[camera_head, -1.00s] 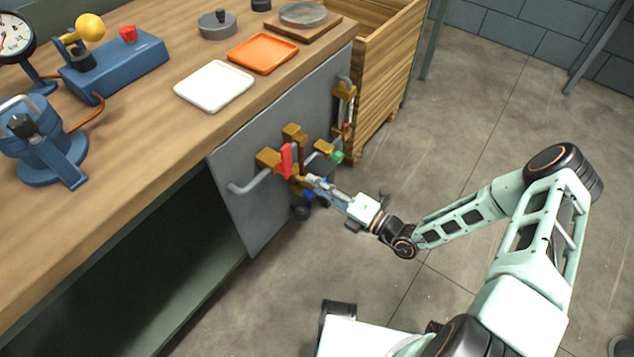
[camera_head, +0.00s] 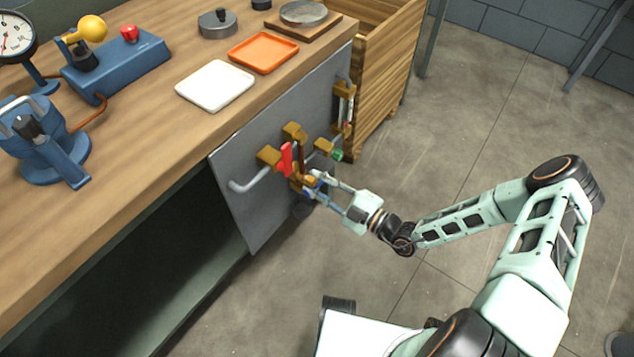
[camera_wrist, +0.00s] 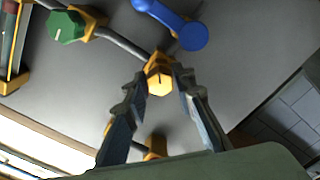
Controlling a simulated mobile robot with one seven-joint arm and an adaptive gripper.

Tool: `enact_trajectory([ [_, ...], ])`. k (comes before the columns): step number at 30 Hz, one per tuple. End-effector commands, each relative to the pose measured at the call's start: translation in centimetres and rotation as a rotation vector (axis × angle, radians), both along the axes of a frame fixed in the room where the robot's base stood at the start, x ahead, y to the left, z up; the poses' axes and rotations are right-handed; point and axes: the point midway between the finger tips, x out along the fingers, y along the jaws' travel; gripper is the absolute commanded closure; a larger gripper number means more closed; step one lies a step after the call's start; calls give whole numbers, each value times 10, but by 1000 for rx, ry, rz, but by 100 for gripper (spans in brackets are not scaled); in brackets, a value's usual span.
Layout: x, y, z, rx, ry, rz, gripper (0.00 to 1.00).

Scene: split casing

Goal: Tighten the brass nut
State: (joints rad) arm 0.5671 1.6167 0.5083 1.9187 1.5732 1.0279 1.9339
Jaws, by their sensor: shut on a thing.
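The brass nut (camera_wrist: 159,80) is a bright yellow hex piece with a dark mark on its face. It sits on a grey pipe on the panel, between my fingertips in the wrist view. My gripper (camera_wrist: 161,75) is shut on it, with one finger on each side. In the head view, my gripper (camera_head: 314,186) reaches the lower middle of the grey panel (camera_head: 240,155), where the fingers and fittings partly hide the nut.
A green knob (camera_wrist: 66,26) and a blue handle (camera_wrist: 188,32) are near the nut. The floor on the right is open.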

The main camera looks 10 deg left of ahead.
Motion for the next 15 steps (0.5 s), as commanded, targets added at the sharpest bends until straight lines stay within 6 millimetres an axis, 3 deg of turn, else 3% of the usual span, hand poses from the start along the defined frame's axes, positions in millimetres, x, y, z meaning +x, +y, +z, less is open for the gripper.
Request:
enact_trajectory([
  [15,0,-1,-1,169,411,-2,100],
])
